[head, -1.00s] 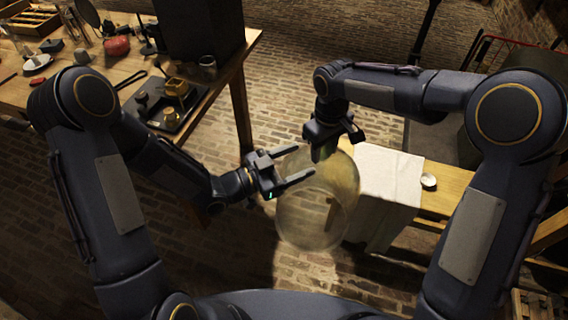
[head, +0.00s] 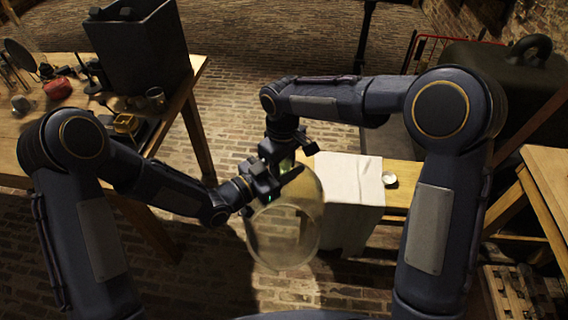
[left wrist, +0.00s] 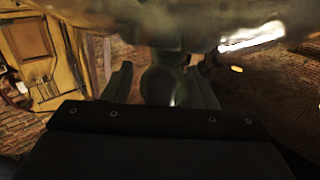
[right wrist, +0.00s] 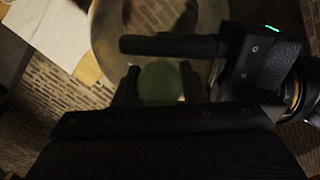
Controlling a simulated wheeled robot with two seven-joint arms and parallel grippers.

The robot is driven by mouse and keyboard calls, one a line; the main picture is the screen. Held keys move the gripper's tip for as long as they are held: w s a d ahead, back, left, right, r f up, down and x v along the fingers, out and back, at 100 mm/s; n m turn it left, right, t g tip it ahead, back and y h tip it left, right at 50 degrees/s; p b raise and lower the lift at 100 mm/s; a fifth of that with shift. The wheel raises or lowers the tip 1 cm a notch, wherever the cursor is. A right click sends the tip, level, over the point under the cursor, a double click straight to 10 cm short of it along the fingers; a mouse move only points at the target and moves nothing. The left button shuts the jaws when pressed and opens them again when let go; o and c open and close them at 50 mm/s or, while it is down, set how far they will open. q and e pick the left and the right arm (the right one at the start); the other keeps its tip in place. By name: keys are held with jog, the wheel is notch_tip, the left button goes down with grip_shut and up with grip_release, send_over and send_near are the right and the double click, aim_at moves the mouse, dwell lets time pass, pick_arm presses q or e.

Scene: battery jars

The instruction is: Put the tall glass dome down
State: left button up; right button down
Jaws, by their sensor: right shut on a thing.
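The tall glass dome (head: 285,238) is clear and hangs upright in mid-air over the brick floor, beside a low bench. My right gripper (head: 286,158) is above it and shut on its greenish knob, which shows between the fingers in the right wrist view (right wrist: 160,84). My left gripper (head: 284,184) reaches in from the left at the top of the dome, just below the right one. Its fingers are apart on either side of the greenish knob or neck in the left wrist view (left wrist: 163,85). Whether they touch it I cannot tell.
The low wooden bench (head: 402,196) with a white cloth (head: 345,185) and a small pale dish (head: 389,178) is right of the dome. A wooden table (head: 180,118) with a dark box (head: 140,50) stands at the left. A wooden table (head: 550,170) edges in at the right.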

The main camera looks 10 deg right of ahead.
pick_arm(q)
jog(key=shift+s, duration=0.1)
grip_shut()
pick_arm(e)
jog(key=shift+w+r, duration=0.15)
jog(key=shift+r, duration=0.1)
pick_arm(q)
jog(key=shift+d+r, duration=0.15)
jog(key=shift+r, duration=0.25)
pick_arm(e)
jog(key=c, duration=1.2)
grip_release()
jog(key=shift+c, duration=0.2)
jog(key=o, duration=0.4)
jog(key=shift+f, duration=0.1)
jog(key=shift+o, duration=0.2)
